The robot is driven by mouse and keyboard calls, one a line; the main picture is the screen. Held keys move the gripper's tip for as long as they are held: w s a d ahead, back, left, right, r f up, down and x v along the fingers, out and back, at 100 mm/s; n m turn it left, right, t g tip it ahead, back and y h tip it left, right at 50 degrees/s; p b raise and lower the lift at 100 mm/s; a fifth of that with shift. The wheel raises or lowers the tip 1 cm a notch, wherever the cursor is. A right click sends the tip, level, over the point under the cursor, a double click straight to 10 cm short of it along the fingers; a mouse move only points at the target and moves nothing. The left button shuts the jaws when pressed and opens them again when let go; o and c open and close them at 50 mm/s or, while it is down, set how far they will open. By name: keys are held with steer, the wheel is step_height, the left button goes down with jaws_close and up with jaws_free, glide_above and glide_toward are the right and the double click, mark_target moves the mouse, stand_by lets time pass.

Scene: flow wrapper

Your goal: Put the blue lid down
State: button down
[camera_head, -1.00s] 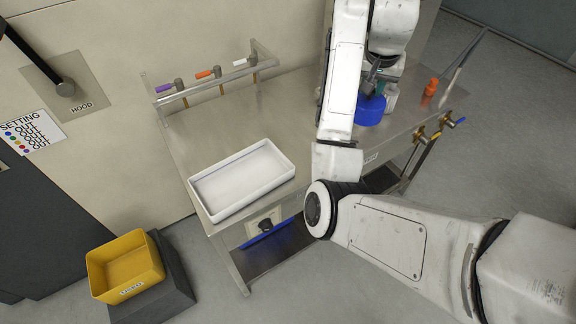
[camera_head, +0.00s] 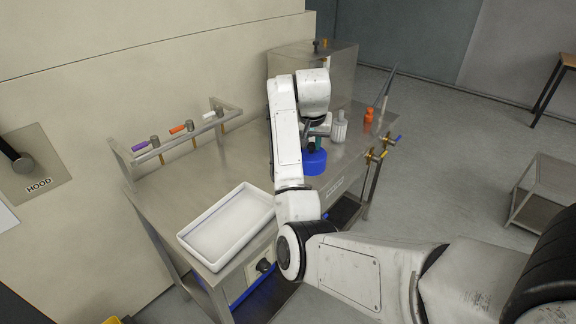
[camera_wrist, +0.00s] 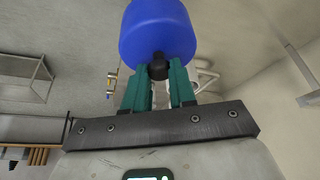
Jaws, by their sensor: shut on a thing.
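The blue lid (camera_head: 314,163) is a round, thick-walled piece with a black knob. In the head view it is over the far part of the steel bench (camera_head: 240,160), partly hidden by my arm. I cannot tell whether it touches the bench. My gripper (camera_wrist: 158,80) has teal fingers closed on the black knob, with the blue lid (camera_wrist: 157,32) beyond the fingertips. In the head view only a little of the gripper (camera_head: 313,147) shows.
A white tray (camera_head: 190,236) sits at the bench's near left end. A grey-white bottle (camera_head: 339,128) and an orange bottle (camera_head: 368,120) stand beyond the lid. A rail with coloured-handled valves (camera_head: 187,128) runs along the wall. Valves (camera_head: 376,155) project from the right edge.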

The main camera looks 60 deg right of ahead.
steer(key=shift+w+d+f+p, duration=0.1)
steer(key=shift+w+f+p, duration=0.05)
steer(key=shift+w+f, duration=1.3)
steer(key=shift+w+d+f+p, duration=0.1)
steer(key=shift+w+f, duration=0.85)
steer(key=shift+f, duration=0.95)
steer(key=shift+w+f+p, duration=0.15)
steer(key=shift+w+f, duration=1.05)
steer(key=shift+f, duration=0.5)
steer(key=shift+f, duration=0.15)
steer(key=c, duration=0.9)
jaws_free()
